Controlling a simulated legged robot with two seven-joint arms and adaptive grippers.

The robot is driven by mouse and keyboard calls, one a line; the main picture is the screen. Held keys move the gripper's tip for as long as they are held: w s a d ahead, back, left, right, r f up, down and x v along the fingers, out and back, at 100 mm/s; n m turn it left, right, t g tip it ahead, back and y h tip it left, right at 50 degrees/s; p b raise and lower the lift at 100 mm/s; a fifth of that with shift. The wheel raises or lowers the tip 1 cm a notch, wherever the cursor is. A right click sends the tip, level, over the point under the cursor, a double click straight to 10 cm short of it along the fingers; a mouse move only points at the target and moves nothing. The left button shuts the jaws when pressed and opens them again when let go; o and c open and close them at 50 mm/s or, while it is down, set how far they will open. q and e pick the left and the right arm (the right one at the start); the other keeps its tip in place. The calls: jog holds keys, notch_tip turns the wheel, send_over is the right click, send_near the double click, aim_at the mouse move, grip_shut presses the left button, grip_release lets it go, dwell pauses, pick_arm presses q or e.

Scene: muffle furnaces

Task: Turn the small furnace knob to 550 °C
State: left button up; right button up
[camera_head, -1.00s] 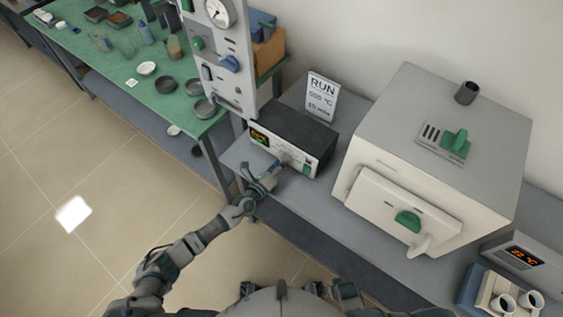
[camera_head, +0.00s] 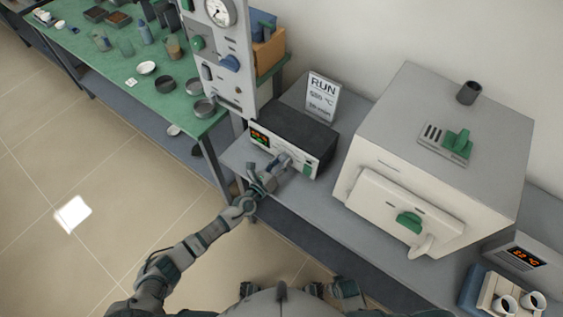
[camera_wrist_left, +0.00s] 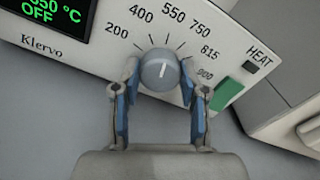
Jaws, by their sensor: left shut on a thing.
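The small furnace control box (camera_head: 300,133) stands on the grey bench, its panel facing me. In the left wrist view its round grey knob (camera_wrist_left: 160,70) sits below a printed scale from 200 to 900. The knob's white mark points nearly straight up, leaning slightly right, towards the 550 label (camera_wrist_left: 173,10). My left gripper (camera_head: 282,160) is at the panel. In the left wrist view its blue-padded fingers (camera_wrist_left: 160,88) are shut on the knob from both sides. The display (camera_wrist_left: 45,12) is partly cut off; it shows "50 °C" and "OFF". My right gripper is out of view.
A green button (camera_wrist_left: 228,93) lies just right of the knob, under the HEAT label. A card reading RUN (camera_head: 322,95) stands behind the box. A large furnace (camera_head: 440,140) stands to the right. A gauge panel (camera_head: 220,60) rises at the left.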

pick_arm(q)
jog(key=shift+s+f, duration=0.1)
jog(key=shift+f, duration=0.15)
jog(key=o, duration=1)
jog(key=shift+o, duration=0.7)
jog(key=shift+r, duration=0.1)
jog(key=shift+s+a, duration=0.15)
jog(key=v, duration=1.1)
jog(key=shift+a, duration=0.15)
